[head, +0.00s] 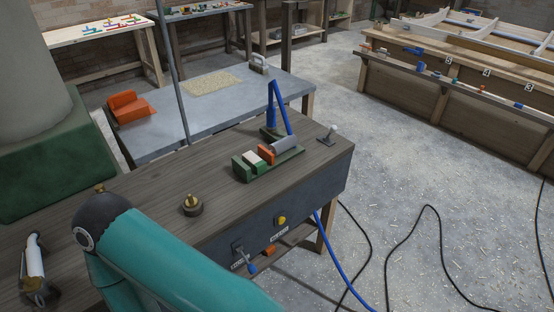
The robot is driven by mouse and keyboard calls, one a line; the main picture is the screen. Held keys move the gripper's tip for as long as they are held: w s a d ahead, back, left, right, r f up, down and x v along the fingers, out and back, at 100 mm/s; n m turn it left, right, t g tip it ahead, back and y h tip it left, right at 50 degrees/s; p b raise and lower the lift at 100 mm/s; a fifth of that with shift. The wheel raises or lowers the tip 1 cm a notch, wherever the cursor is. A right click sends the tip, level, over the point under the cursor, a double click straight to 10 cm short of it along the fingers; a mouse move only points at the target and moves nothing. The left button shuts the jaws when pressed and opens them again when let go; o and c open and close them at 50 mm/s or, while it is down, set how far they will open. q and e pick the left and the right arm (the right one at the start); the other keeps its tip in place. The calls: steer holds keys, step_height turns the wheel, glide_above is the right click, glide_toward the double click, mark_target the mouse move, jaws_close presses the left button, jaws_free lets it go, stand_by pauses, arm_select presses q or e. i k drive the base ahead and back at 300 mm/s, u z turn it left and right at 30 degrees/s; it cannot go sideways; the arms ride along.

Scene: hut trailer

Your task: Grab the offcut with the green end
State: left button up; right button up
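I cannot make out an offcut with a green end for certain in the head view. Small coloured pieces (108,25) lie on the far left bench, too small to tell apart. A teal arm link of mine crosses the lower left, and its dark joint is over the near bench. Neither gripper shows in the head view.
The near dark wooden bench (135,185) carries a green device (270,166) with cream and orange parts, a brass-topped round piece (191,205) and a white-handled tool (34,262). Cables (430,225) lie on the shaving-strewn floor.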

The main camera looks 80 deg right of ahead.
mark_target(258, 165)
steer(key=z, duration=3.75)
steer(key=k, duration=0.1)
steer(key=u, duration=2.15)
steer(key=k, duration=0.5)
steer(key=z, duration=0.15)
steer(key=i, duration=0.5)
steer(key=u, duration=0.1)
